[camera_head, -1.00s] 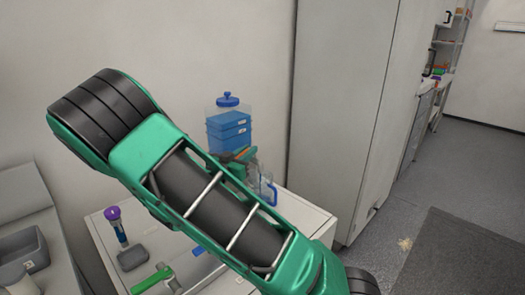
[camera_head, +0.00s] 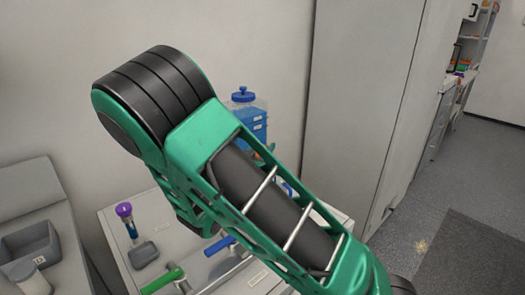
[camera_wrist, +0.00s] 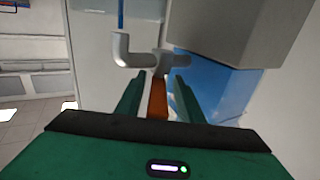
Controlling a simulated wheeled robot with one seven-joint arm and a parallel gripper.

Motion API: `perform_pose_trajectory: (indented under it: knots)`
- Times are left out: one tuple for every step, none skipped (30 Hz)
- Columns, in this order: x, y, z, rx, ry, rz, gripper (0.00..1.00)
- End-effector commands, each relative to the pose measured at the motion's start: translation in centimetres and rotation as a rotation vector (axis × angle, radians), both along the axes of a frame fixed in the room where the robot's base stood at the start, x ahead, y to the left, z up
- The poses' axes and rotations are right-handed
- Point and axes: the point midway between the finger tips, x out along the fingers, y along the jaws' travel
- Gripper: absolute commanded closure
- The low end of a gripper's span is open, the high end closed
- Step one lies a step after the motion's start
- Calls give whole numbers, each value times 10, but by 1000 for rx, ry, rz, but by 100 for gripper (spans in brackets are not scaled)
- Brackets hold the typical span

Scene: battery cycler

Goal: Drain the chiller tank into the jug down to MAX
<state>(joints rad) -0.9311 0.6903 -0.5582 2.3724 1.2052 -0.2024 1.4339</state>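The chiller tank (camera_head: 252,118), clear with blue liquid and a blue cap, stands at the back of the bench, partly behind my arm. In the wrist view its blue liquid (camera_wrist: 207,88) is close on the right. A grey elbow spout (camera_wrist: 127,50) juts from its tap. My gripper (camera_wrist: 158,76) is open, its green fingers on either side of an orange tap lever (camera_wrist: 158,100), with a gap visible on each side. In the head view the gripper is mostly hidden by my arm. The jug is mostly hidden there; only part of its blue handle (camera_head: 287,188) shows. The MAX mark is not readable.
A grey tray (camera_head: 30,252) is at left. A tall grey cabinet (camera_head: 358,110) stands right of the bench. The floor at right is open.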

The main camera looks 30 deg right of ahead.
Motion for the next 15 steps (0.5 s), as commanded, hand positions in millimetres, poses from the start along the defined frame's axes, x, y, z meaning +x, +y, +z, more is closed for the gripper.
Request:
perform_pose_trajectory:
  knots:
    - [0, 0, 0, 0, 1, 0, 66]
    - [-1, 0, -1, 0, 1, 0, 66]
    - [-1, 0, -1, 1, 2, -1, 66]
    - [-1, 0, -1, 1, 2, -1, 66]
    - [-1, 0, -1, 0, 3, -1, 66]
    - [-1, 0, -1, 1, 3, -1, 66]
    - [-1, 0, -1, 1, 3, -1, 66]
    - [-2, 0, -1, 1, 3, -1, 66]
    - [-2, 1, -1, 1, 3, -1, 66]
    - [-3, 2, -1, 1, 5, -1, 66]
    - [-5, 4, -1, 1, 5, -1, 66]
    - [-7, 7, -2, 1, 5, 0, 66]
    - [-9, 10, -2, 2, 5, 1, 66]
    - [-12, 14, -2, 2, 5, 2, 66]
    - [-16, 18, -2, 3, 6, 2, 66]
